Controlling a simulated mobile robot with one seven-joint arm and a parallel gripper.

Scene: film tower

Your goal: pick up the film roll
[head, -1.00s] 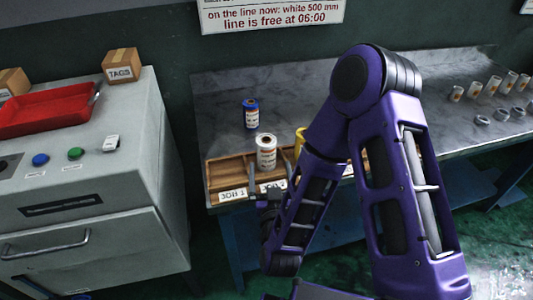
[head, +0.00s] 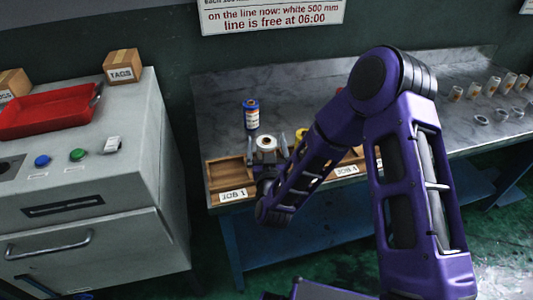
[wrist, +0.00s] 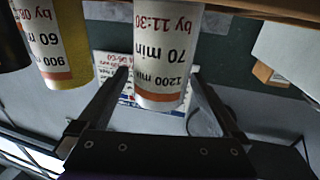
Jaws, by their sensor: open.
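A white film roll (head: 266,143) stands at the wooden job tray (head: 222,171) on the bench in the head view. In the wrist view the roll (wrist: 165,50) appears upside down, with orange bands and the words "1200 mm", "70 min" and "by 11:30". My gripper (head: 267,150) is open, with one finger on each side of this roll. In the wrist view there are visible gaps between the roll and both fingers. A yellow roll (wrist: 75,40) is beside it, and also shows in the head view (head: 301,134). My gripper hides the white roll's lower part in the head view.
A blue roll (head: 251,114) stands behind the white one. A grey cabinet (head: 100,200) with a red tray (head: 45,113) and a TAGS box (head: 123,66) is to the left.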

